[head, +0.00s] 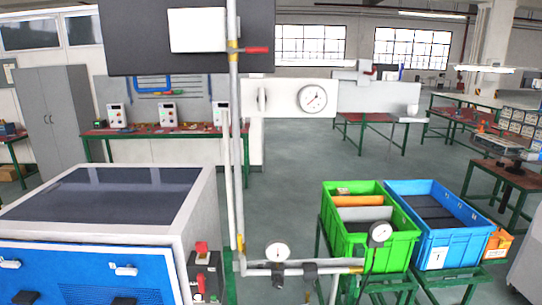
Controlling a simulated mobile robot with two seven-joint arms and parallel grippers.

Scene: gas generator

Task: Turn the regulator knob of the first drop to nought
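A vertical grey pipe (235,130) comes down in the middle of the head view and meets a horizontal pipe (325,268) low down. On this low pipe sits a white round gauge (278,252) with a dark knob-like part (278,270) under it. Another dark fitting (310,270) sits just right of it. A second gauge (380,233) stands further right, before the green crate. Higher up, a white panel (288,99) carries a larger gauge (312,99) and a round part seen edge-on. I cannot tell any knob's setting. Neither gripper shows.
A white and blue machine cabinet (205,195) fills the lower left, with a red switch (202,248) at its corner. A green crate (408,248) and a blue crate (468,243) stand at the right. A red valve handle (257,50) is on the upper pipe.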

